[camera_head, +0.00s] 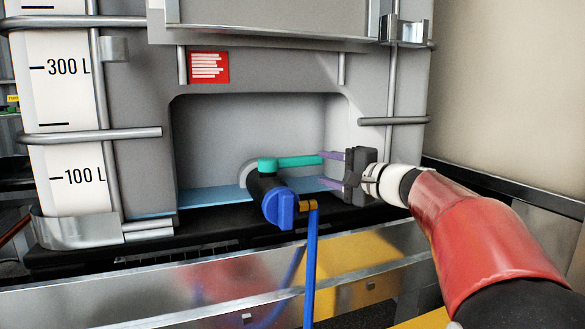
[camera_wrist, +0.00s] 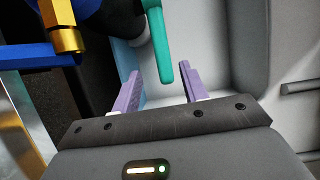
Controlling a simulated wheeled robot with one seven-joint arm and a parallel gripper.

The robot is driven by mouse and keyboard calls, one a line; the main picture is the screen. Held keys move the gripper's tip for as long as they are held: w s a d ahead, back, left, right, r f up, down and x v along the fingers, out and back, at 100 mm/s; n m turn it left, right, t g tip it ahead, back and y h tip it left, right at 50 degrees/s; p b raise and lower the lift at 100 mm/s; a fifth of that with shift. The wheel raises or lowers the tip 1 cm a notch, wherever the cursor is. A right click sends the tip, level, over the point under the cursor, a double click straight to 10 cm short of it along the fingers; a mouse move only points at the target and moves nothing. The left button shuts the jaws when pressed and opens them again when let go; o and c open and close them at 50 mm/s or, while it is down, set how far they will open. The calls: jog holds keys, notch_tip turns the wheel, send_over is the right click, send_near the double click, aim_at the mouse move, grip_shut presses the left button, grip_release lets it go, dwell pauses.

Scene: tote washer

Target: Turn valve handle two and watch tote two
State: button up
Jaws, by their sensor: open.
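The tote (camera_head: 140,140) is a large grey tank in a metal tube cage, with a white scale strip (camera_head: 68,115) marked 300 L and 100 L at its left. No liquid level can be made out, and no number two is readable. A black valve with a teal handle (camera_head: 290,161) sits in its front recess; the handle points right, toward my gripper. My gripper (camera_head: 321,168) is open, with its purple fingers around the handle's end. In the wrist view, the teal handle (camera_wrist: 160,50) reaches in between the two fingers; contact cannot be told.
A blue cap (camera_head: 279,208) closes the valve's front; a brass fitting (camera_head: 308,205) and blue pipe (camera_head: 311,260) run down beside it. A metal rail (camera_head: 150,300) crosses in front below. A cage tube (camera_head: 393,121) is just above my gripper. A red label (camera_head: 208,67) is unreadable.

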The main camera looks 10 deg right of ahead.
aim_at(309, 162)
jog(key=p+x, duration=0.1)
jog(key=x, duration=0.7)
jog(key=shift+w+d+r, duration=0.1)
jog(key=shift+d+r, duration=0.1)
